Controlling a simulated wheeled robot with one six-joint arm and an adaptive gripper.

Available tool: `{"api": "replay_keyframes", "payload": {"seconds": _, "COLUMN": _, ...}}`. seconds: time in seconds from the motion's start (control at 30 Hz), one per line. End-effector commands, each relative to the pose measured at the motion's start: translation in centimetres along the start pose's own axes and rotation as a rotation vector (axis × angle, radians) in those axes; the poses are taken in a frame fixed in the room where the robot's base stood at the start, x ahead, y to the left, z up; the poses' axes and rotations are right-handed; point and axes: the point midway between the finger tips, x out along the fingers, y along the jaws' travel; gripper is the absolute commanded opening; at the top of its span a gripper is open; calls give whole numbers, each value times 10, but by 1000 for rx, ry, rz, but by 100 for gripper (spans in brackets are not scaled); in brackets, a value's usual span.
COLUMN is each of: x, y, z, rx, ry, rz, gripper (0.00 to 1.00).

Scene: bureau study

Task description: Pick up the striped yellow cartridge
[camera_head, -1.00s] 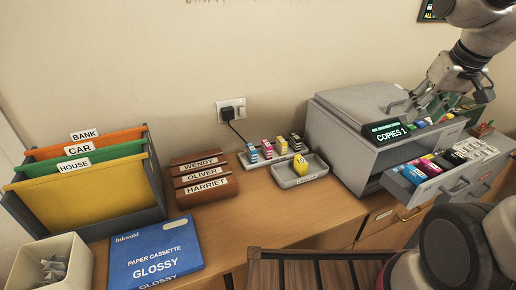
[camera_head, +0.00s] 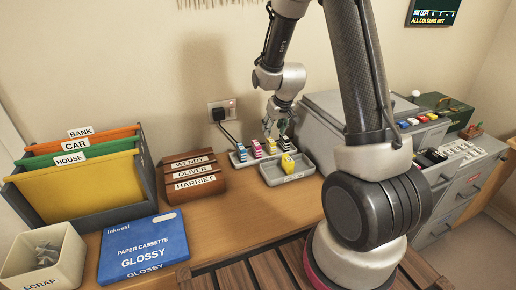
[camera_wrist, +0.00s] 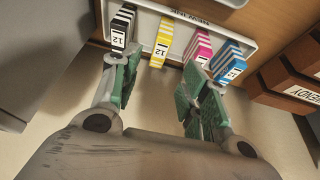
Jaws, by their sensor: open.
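The striped yellow cartridge (camera_wrist: 162,42) stands in a pale tray, between a striped black cartridge (camera_wrist: 120,33) and a striped magenta one (camera_wrist: 199,47). In the head view, the striped yellow cartridge (camera_head: 270,147) shows just below my gripper (camera_head: 277,124), partly close behind it in the picture. In the wrist view, my gripper (camera_wrist: 158,84) is open and empty, its green-padded fingers apart. The yellow cartridge lies between the fingers' lines, ahead of the tips. The left finger overlaps the black cartridge and the right one is near the magenta and blue ones in the picture.
A striped blue cartridge (camera_wrist: 229,62) ends the row. A grey dish (camera_head: 276,176) with a plain yellow cartridge (camera_head: 288,163) sits in front of the row. The grey copier (camera_head: 316,128) stands close on the right. A brown name rack (camera_head: 193,178) stands on the left.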

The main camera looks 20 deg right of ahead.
Motion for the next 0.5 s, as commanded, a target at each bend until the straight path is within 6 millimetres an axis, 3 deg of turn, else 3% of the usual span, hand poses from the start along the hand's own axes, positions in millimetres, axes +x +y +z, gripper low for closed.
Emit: {"api": "replay_keyframes", "payload": {"seconds": 0.5, "x": 69, "y": 3, "z": 6, "rx": 2, "ry": -2, "rz": 0, "gripper": 45}}
